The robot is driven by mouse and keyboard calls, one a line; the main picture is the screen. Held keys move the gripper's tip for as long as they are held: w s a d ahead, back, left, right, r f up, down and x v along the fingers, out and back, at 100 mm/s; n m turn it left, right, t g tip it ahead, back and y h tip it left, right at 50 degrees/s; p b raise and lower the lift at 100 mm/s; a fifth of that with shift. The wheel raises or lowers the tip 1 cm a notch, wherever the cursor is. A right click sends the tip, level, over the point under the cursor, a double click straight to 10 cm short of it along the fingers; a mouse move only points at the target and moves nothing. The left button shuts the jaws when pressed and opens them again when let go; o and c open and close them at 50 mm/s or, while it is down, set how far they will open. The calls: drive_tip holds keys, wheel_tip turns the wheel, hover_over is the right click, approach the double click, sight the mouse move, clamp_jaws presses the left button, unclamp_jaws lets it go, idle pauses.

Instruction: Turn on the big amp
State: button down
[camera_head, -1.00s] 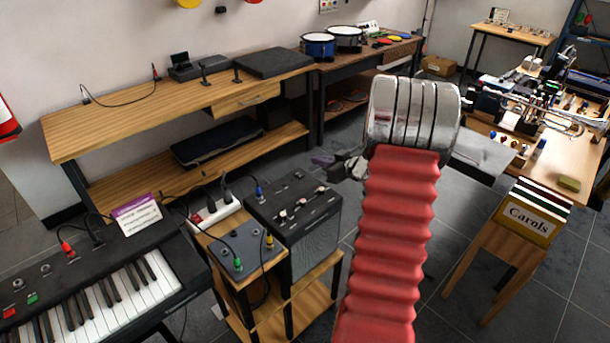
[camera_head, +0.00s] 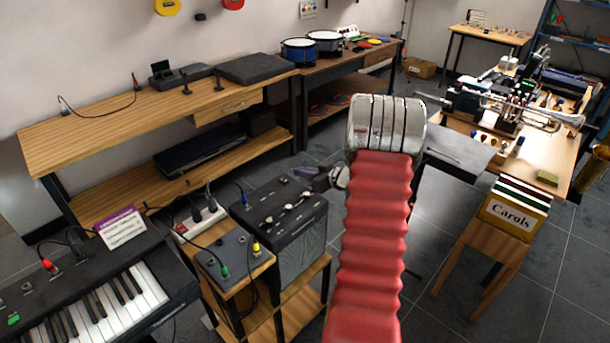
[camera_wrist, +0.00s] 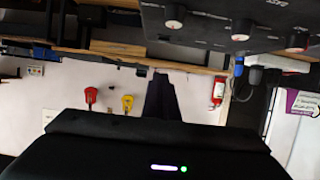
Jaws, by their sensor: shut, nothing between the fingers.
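The big amp (camera_head: 281,214) is a black box with a grey front grille and a row of knobs on its top panel. It stands on a small wooden stand in the middle of the head view. A blue plug (camera_head: 242,200) sits at its left rear. In the wrist view, which looks upside down, part of the amp's knobbed panel (camera_wrist: 212,29) shows at the top. My gripper (camera_head: 318,175) is shut and empty, just beyond the amp's far right corner in the head view. My arm partly hides it. In the wrist view its dark fingers (camera_wrist: 156,84) are together, apart from the panel.
A grey box with coloured plugs (camera_head: 235,262) and a white power strip (camera_head: 203,220) stand left of the amp, with loose cables. A keyboard (camera_head: 100,298) is further left. A Carols box (camera_head: 514,215) on a stool is at right. Grey floor shows between.

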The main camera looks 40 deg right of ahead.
hover_over(292, 186)
drive_tip(key=shift+w+a+f, duration=0.1)
drive_tip(key=shift+w+f, duration=0.1)
drive_tip(key=shift+f, duration=0.45)
drive_tip(key=shift+w+a+f, duration=0.1)
drive_tip(key=shift+w+f, duration=0.1)
drive_tip(key=shift+f, duration=0.4)
drive_tip(key=shift+s+f, duration=0.15)
drive_tip(key=shift+f, duration=0.5)
drive_tip(key=shift+s+f, duration=0.15)
drive_tip(key=shift+f, duration=0.45)
drive_tip(key=shift+s+f, duration=0.1)
drive_tip(key=shift+f, duration=0.55)
drive_tip(key=shift+d, duration=0.1)
